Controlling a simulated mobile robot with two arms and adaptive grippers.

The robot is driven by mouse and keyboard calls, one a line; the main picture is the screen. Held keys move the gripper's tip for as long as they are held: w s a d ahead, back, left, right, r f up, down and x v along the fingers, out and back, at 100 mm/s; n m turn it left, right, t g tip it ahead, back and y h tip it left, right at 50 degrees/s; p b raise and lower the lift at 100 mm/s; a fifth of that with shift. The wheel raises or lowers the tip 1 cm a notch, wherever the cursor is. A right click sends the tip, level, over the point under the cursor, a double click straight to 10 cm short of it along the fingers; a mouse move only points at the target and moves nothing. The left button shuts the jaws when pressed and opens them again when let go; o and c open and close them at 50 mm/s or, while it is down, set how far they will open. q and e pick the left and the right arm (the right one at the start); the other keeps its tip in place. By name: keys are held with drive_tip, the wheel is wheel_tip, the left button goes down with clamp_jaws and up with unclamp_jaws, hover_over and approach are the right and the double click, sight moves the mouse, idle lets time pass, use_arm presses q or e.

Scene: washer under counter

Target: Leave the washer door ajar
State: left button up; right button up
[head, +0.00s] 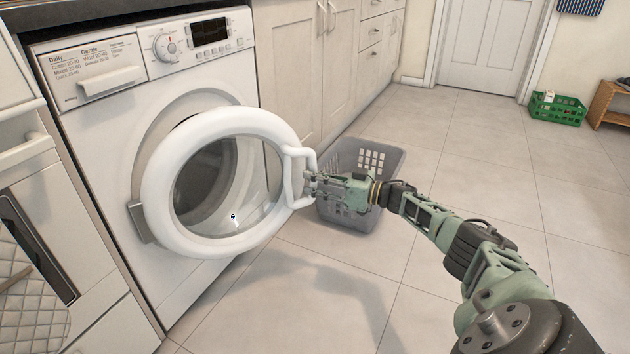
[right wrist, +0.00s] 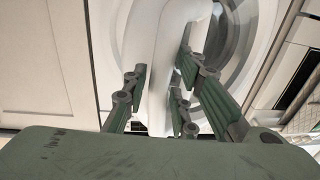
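The washer (head: 120,140) is white and stands under the counter at the left in the head view. Its round door (head: 257,121) with dark glass stands partly open, swung out from the front; the hinge is on the left. The door handle (head: 291,178) is on the door's right edge. My right gripper (head: 312,184) is at this handle. In the right wrist view, the fingers of my right gripper (right wrist: 158,85) stand on both sides of the white handle (right wrist: 160,70); whether both touch it is hard to see. My left gripper is not in view.
A grey laundry basket (head: 370,155) stands on the floor behind my right gripper, close to the cabinets (head: 310,60). A green crate (head: 556,108) and a wooden shelf (head: 605,100) are at the far right. The tiled floor (head: 480,180) between is clear.

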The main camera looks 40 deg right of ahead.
drive_tip(key=v, duration=1.2)
drive_tip(key=shift+a, duration=0.1)
idle(0.4)
